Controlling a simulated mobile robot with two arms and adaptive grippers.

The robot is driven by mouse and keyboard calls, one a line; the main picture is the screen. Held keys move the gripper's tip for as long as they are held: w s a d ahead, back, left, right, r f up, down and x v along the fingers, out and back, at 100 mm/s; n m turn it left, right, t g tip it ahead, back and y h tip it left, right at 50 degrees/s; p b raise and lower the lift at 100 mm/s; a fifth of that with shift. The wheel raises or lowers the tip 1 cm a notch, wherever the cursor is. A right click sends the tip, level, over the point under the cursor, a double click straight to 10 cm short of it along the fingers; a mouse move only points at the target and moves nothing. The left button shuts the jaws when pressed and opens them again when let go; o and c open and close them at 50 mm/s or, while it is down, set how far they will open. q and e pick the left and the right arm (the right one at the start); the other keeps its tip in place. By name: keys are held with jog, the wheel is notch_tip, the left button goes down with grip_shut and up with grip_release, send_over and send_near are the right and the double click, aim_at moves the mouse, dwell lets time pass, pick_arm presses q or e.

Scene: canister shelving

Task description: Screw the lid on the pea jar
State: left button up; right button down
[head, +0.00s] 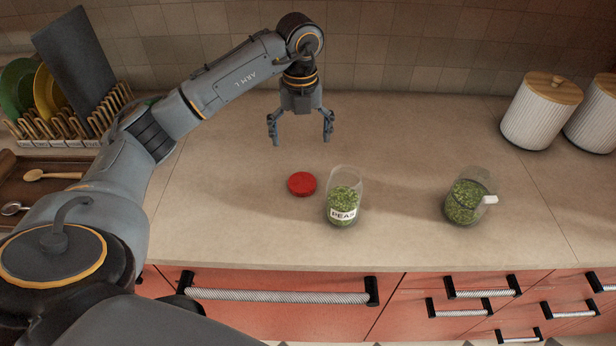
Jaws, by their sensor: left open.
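The pea jar (343,198) is a clear glass jar with green peas and a white "PEAS" label. It stands upright and has no lid on it. A red round lid (301,184) lies flat on the counter just left of the jar, apart from it. My left gripper (301,137) is open and empty, pointing down above the counter, behind the lid and jar. My right gripper is not in view.
A second glass container with green contents and a white tab (467,197) stands to the right on the counter (410,150). White canisters with wooden lids (541,112) stand at the back right. A plate rack (70,118) is at the left.

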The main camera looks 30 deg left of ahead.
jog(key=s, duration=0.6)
pick_arm(q)
jog(key=p, duration=0.2)
send_over(302, 182)
jog(key=f, duration=0.7)
jog(key=shift+s+f, duration=0.2)
jog(key=shift+f, duration=0.55)
jog(key=shift+f+p, duration=0.15)
jog(key=shift+p, duration=0.15)
jog(key=f+p, duration=0.1)
jog(key=f, duration=0.1)
jog(key=f+p, duration=0.1)
jog(key=f, duration=0.1)
jog(key=shift+w+f, duration=0.2)
jog(key=shift+f, duration=0.3)
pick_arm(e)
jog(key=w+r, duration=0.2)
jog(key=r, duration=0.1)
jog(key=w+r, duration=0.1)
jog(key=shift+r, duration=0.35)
